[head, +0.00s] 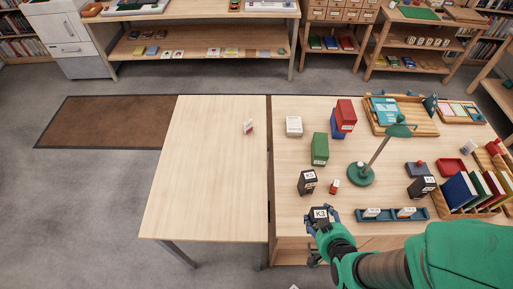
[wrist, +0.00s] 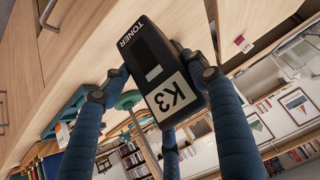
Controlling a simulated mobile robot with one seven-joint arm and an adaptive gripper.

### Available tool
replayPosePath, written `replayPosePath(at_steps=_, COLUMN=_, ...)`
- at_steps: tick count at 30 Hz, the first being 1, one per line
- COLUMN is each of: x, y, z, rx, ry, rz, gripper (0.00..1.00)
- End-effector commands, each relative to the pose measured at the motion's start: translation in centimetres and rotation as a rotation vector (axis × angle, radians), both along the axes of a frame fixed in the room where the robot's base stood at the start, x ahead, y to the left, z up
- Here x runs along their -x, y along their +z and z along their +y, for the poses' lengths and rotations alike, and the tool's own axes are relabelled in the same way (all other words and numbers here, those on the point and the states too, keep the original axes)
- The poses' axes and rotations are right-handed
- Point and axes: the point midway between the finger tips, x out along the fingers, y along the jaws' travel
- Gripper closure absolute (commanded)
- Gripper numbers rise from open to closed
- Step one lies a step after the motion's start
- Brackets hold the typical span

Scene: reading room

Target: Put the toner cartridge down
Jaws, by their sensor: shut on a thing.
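The toner cartridge (head: 319,213) is a black block with a white label reading K3. My gripper (head: 322,222) is shut on it near the front edge of the right-hand table. In the wrist view the cartridge (wrist: 148,55) is tilted in the picture, with TONER and K3 readable. My blue fingers (wrist: 155,90) press on its sides. I cannot tell for sure whether its underside is clear of the tabletop. Two similar black blocks with white labels stand on the table, one (head: 307,184) just behind the held cartridge and one (head: 421,188) to the right.
The left table (head: 205,170) is mostly bare, with one small white-and-red item (head: 248,127). A green lamp (head: 361,174), a blue tray (head: 393,215), a green box (head: 320,149), red and blue boxes (head: 345,116) and a small red item (head: 334,186) occupy the right table.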

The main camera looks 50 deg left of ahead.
Motion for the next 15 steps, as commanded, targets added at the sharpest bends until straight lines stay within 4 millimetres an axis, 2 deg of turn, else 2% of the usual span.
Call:
replayPosePath(at_steps=1, x=-0.4, y=0.4, z=1.8, rx=-0.001, ry=0.03, rz=-0.001, gripper=0.97)
replayPosePath(at_steps=3, x=-0.8, y=0.6, z=3.9, rx=-0.001, ry=0.068, rz=-0.001, gripper=0.97)
replayPosePath(at_steps=15, x=-2.0, y=1.4, z=15.7, rx=-0.001, ry=0.282, rz=0.0, gripper=0.97)
